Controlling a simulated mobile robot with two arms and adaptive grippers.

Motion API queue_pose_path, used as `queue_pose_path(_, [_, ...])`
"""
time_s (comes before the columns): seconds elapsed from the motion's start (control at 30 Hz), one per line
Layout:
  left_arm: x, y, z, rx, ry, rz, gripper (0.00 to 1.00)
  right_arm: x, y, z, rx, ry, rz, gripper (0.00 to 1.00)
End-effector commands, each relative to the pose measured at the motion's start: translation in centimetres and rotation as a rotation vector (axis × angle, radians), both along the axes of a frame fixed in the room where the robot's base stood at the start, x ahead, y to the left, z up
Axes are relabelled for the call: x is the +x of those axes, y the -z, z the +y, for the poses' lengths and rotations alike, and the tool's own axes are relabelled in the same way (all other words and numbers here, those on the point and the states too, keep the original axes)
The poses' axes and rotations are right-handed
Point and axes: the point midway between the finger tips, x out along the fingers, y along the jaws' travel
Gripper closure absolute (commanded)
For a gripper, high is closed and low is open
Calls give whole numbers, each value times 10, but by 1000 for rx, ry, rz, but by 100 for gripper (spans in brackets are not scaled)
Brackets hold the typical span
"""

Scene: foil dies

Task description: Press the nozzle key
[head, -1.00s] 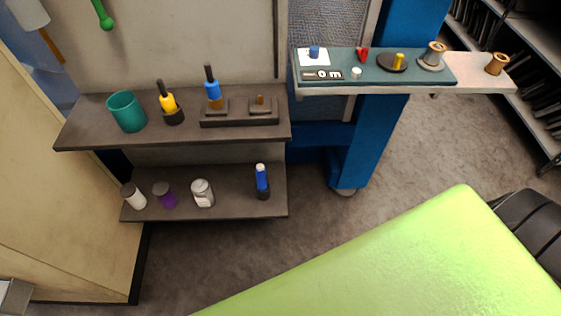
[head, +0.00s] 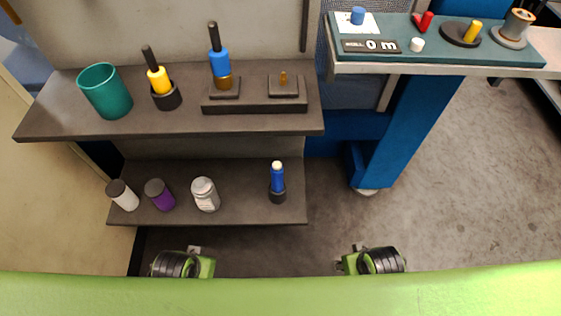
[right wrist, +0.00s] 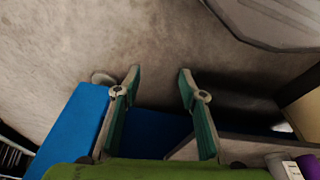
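No part is clearly marked as the nozzle key, so I cannot tell which one it is. A teal panel (head: 445,52) at the upper right of the head view carries several small controls. They are a blue knob (head: 357,15) on a white card, a red piece (head: 424,21), a white button (head: 417,44) and a yellow piece (head: 473,31) on a dark disc. My right gripper (right wrist: 159,74) is open and empty in the right wrist view, away from the panel. My left gripper is not in view.
A spool (head: 514,26) stands at the panel's right. A dark upper shelf (head: 150,124) holds a teal cup (head: 105,91), a yellow-handled tool (head: 158,78) and a blue-handled tool (head: 220,62). A lower shelf (head: 235,209) holds several small containers. A blue post (head: 415,120) stands below the panel.

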Motion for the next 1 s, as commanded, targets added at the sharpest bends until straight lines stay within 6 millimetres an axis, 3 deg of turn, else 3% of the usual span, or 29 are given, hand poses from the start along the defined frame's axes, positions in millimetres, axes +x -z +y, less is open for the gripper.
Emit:
queue_pose_path(0.2, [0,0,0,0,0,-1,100,0,0,0,0,0,-1,62])
queue_pose_path(0.33, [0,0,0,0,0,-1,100,0,0,0,0,0,-1,96])
queue_pose_path(0.37, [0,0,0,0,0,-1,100,0,0,0,0,0,-1,100])
queue_pose_path(1.0, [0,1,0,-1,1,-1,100,1,0,0,1,0,-1,100])
